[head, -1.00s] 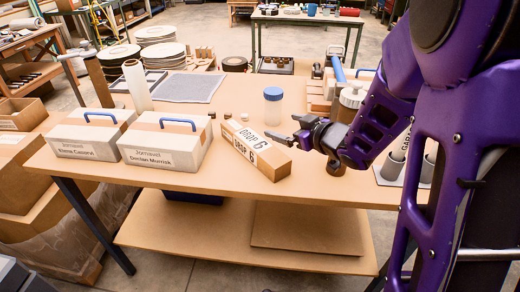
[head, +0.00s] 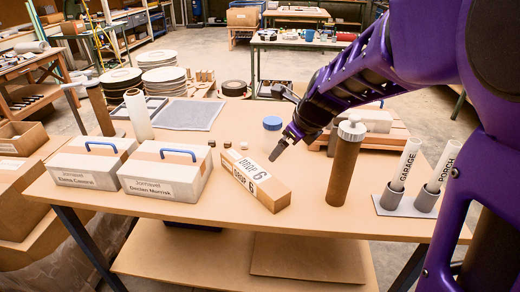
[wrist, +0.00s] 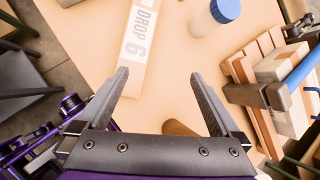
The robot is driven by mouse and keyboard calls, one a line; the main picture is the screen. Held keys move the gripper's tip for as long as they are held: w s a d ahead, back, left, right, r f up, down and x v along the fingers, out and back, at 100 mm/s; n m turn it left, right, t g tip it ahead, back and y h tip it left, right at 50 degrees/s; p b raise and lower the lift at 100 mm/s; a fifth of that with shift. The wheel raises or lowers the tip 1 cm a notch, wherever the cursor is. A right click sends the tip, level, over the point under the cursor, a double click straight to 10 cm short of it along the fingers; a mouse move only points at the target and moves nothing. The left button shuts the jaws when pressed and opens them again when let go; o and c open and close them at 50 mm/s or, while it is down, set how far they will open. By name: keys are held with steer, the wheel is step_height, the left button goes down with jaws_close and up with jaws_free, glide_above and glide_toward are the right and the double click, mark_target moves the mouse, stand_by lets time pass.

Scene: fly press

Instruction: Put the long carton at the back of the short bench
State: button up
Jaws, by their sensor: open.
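The long carton (head: 262,187) is a brown box with white "DROP 6" labels, lying slantwise on the wooden bench top (head: 220,222) near its front middle. My gripper (head: 275,122) is open and empty above the bench, over the carton's right side and partly in front of the blue-lidded jar. In the wrist view the carton (wrist: 138,52) lies below and ahead of my gripper (wrist: 158,74), nearer the left finger and running up the picture. The fingers do not visibly touch it. I cannot tell which bench is the short one.
Two labelled boxes with blue handles (head: 165,172) stand left of the carton. The blue-lidded jar (head: 272,123) is behind it. A brown cylinder (head: 342,172) and tube holders (head: 405,203) stand right. Another bench (head: 310,43) is farther back.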

steer(key=s+a+f+m+g+y, duration=0.1)
steer(key=a+f+m, duration=0.1)
steer(key=a, duration=0.1)
steer(key=b, duration=0.3)
glide_toward(254, 171)
steer(key=x, duration=0.5)
steer(key=shift+s+d+f, duration=0.2)
steer(key=shift+d+f, duration=0.05)
steer(key=shift+f, duration=0.1)
steer(key=shift+a+r+b+x, duration=0.15)
steer(key=shift+b+x, duration=0.3)
steer(key=shift+x, duration=1.15)
steer(key=shift+a+r+b+x, duration=0.1)
steer(key=shift+b+x, duration=0.3)
steer(key=shift+x, duration=1.15)
steer(key=shift+w, duration=0.25)
jaws_close()
